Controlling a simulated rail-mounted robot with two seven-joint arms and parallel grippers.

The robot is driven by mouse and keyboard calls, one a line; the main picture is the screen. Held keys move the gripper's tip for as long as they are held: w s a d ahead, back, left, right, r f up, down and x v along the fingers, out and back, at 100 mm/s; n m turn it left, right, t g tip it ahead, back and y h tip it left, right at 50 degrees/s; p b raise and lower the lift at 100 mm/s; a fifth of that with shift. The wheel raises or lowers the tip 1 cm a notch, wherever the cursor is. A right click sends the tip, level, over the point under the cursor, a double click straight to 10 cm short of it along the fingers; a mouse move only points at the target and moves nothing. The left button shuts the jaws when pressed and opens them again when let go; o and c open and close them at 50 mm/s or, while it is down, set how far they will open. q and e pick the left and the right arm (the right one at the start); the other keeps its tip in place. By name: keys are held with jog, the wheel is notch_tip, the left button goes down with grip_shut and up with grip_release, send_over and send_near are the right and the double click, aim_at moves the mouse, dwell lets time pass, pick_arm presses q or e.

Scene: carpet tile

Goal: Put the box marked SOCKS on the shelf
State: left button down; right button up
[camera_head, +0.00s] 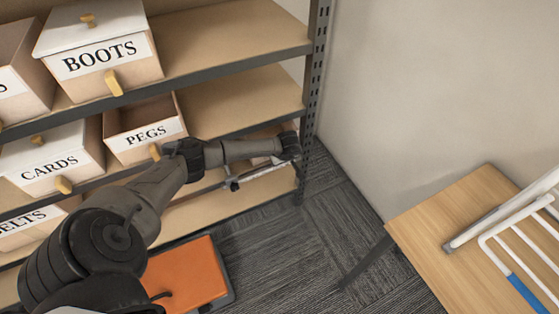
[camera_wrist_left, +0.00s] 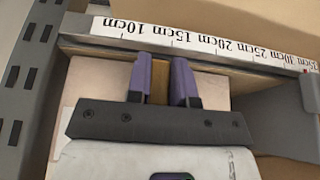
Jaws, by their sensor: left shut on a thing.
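My left arm reaches across to the right end of the lower shelf (camera_head: 215,208), and its fingertips are hidden in the head view. In the left wrist view my left gripper (camera_wrist_left: 163,82) has its purple fingers shut on a wooden knob (camera_wrist_left: 159,84) on a pale box (camera_wrist_left: 95,78). The box lies close along the shelf's edge strip, which has a centimetre scale (camera_wrist_left: 190,45). In the head view only a small pale part of it shows behind the arm. I cannot read its marking or tell whether it rests on the shelf. My right gripper is not in view.
Boxes marked BOOTS (camera_head: 100,50), PEGS (camera_head: 145,125), CARDS (camera_head: 50,165) and one ending in ELTS (camera_head: 30,225) stand on the shelves to the left. A shelf post (camera_head: 312,95) is at right. A wooden table (camera_head: 430,235) holds a white rack (camera_head: 500,235).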

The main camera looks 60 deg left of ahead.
pick_arm(q)
jog(key=c, duration=1)
grip_release()
jog(key=shift+f, duration=0.1)
